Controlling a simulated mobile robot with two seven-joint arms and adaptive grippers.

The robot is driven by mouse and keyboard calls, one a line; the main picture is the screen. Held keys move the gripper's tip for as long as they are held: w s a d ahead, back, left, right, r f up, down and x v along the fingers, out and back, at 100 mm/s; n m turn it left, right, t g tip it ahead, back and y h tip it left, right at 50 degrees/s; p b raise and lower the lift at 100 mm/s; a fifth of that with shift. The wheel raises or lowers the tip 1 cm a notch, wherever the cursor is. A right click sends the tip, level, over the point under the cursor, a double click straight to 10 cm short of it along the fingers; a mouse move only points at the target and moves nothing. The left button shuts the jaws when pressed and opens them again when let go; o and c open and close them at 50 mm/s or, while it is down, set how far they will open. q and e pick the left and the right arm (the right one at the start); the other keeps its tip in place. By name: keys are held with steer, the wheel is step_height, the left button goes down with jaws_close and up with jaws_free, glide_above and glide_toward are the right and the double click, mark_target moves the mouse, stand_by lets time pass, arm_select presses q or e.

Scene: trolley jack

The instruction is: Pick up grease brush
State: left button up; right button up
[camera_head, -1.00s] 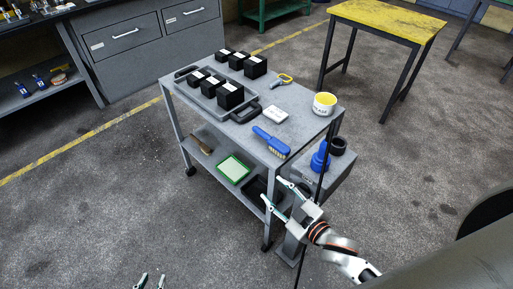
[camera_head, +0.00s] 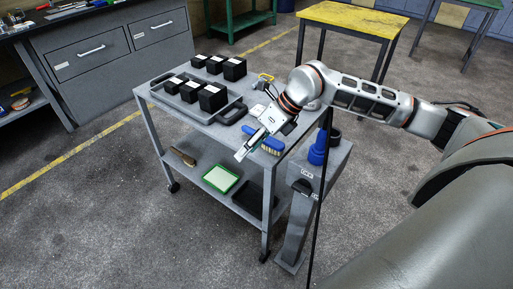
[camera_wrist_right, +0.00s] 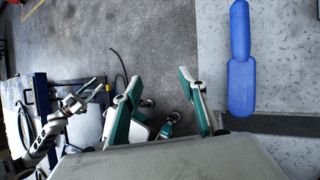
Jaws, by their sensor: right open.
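The grease brush, blue with pale yellow bristles (camera_head: 270,150), lies on the top of the grey trolley (camera_head: 160,112) near its front edge. My right gripper (camera_head: 242,154) is above and in front of it in the head view, hiding part of it. The wrist view shows the brush's blue back (camera_wrist_right: 241,75) on the speckled top, to the right of the fingers. The right gripper's fingers (camera_wrist_right: 158,73) are spread and empty, apart from the brush. My left gripper (camera_wrist_right: 85,97) shows small at the left of the wrist view; its jaw state is unclear.
A grey tray (camera_head: 155,91) with several black boxes stands at the trolley's far left. The lower shelf holds a green-framed panel (camera_head: 221,179).

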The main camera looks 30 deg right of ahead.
mark_target(271, 138)
steer(key=w+d+h, duration=0.1)
steer(key=d, duration=0.2)
steer(key=w+d+r+h, duration=0.1)
steer(key=d, duration=0.3)
steer(key=w+d+t+h, duration=0.1)
steer(key=d+h, duration=0.1)
steer(key=d, duration=0.1)
steer(key=shift+w+d+r+m+b, duration=0.3)
steer(key=shift+d+r+b, duration=0.05)
steer(key=shift+d+b, duration=0.05)
steer(key=shift+x, duration=1.35)
steer(key=x, duration=0.5)
steer(key=shift+s+a, duration=0.15)
steer(key=shift+s, duration=0.05)
steer(key=shift+r, duration=0.1)
jaws_close()
